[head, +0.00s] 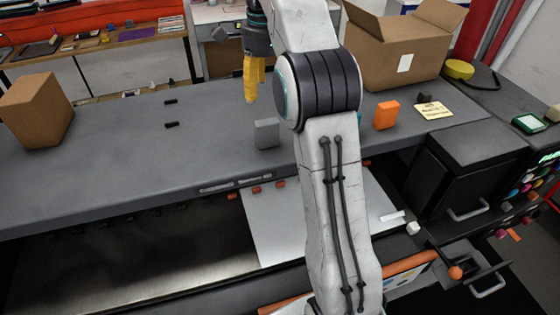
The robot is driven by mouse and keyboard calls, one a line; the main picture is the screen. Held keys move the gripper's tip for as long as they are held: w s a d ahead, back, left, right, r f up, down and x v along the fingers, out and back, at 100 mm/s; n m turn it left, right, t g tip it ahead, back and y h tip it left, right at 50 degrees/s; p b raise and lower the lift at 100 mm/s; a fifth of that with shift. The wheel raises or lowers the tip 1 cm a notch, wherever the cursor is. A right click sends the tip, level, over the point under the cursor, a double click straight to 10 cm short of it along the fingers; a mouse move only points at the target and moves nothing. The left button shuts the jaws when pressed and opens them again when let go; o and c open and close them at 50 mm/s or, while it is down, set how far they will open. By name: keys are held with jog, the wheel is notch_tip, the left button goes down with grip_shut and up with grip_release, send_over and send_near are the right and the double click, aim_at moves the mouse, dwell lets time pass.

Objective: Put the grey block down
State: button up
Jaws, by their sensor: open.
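The grey block (266,133) stands on the dark grey counter (210,135) near its front edge, just left of my arm. My gripper (254,88), with yellow fingers, is above and slightly left of the block in the picture. The fingers are open and hold nothing, and a gap shows between their tips and the block. The block's right side is close to my arm's outline in the picture.
A closed cardboard box (37,110) stands at the left. An open cardboard box (400,55) stands behind my arm at the right. An orange block (386,115) and a yellow note (433,112) lie right of my arm. The counter left of the grey block is mostly clear.

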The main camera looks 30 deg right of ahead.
jog(key=s+a+r+n+t, duration=0.2)
jog(key=s+a+n, duration=0.4)
jog(key=s+n, duration=0.4)
jog(key=s+a+f+n+t, duration=0.3)
jog(key=s+f+n, duration=0.7)
jog(key=s, duration=0.6)
jog(key=shift+s+a+f, duration=0.2)
jog(key=shift+a+f, duration=0.25)
jog(key=shift+f, duration=0.25)
jog(key=f+b, duration=0.4)
jog(key=f, duration=0.1)
jog(key=shift+w+f+b, duration=0.2)
jog(key=shift+b, duration=0.15)
jog(key=shift+d, duration=0.15)
